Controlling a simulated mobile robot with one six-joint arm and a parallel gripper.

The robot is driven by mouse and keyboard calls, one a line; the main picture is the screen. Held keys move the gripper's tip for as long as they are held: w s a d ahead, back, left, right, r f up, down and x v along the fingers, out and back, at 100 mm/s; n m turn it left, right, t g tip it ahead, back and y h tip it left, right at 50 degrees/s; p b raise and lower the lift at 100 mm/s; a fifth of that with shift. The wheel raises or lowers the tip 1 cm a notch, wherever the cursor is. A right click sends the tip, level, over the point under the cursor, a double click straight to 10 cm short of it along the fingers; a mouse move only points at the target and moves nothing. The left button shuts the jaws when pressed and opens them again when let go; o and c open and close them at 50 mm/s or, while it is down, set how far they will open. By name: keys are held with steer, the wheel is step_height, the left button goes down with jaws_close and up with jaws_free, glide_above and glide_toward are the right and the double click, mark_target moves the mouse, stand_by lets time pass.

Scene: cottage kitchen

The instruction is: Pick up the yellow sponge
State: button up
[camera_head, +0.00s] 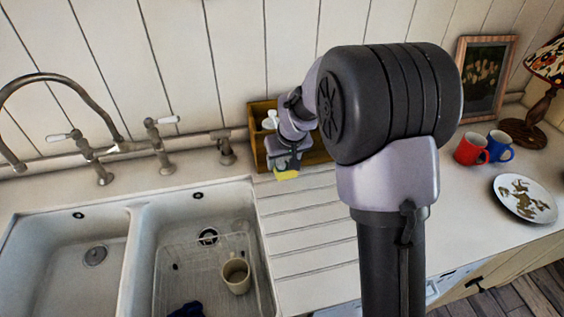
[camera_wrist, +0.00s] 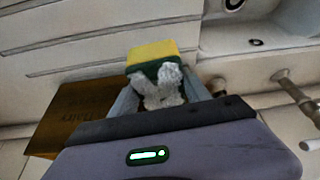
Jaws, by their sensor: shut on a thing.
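The yellow sponge (camera_wrist: 152,52) has a dark green underside and shows in the wrist view between the fingers of my gripper (camera_wrist: 158,88). My gripper is shut on it. In the head view the sponge (camera_head: 286,175) is a small yellow patch just below my gripper (camera_head: 287,160), in front of the wooden box by the wall. Most of the sponge is hidden by my gripper in the head view. I cannot tell how far it is above the counter.
The wooden box (camera_head: 260,150) stands close behind my gripper. A double sink (camera_head: 135,225) lies left, with a cream mug (camera_head: 236,274) in its right basin. The ribbed drainboard (camera_head: 300,235) is clear. Red (camera_head: 471,149) and blue (camera_head: 499,146) mugs and a plate (camera_head: 524,199) stand right.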

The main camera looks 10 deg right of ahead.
steer(key=s, duration=1.8)
steer(key=shift+s, duration=0.3)
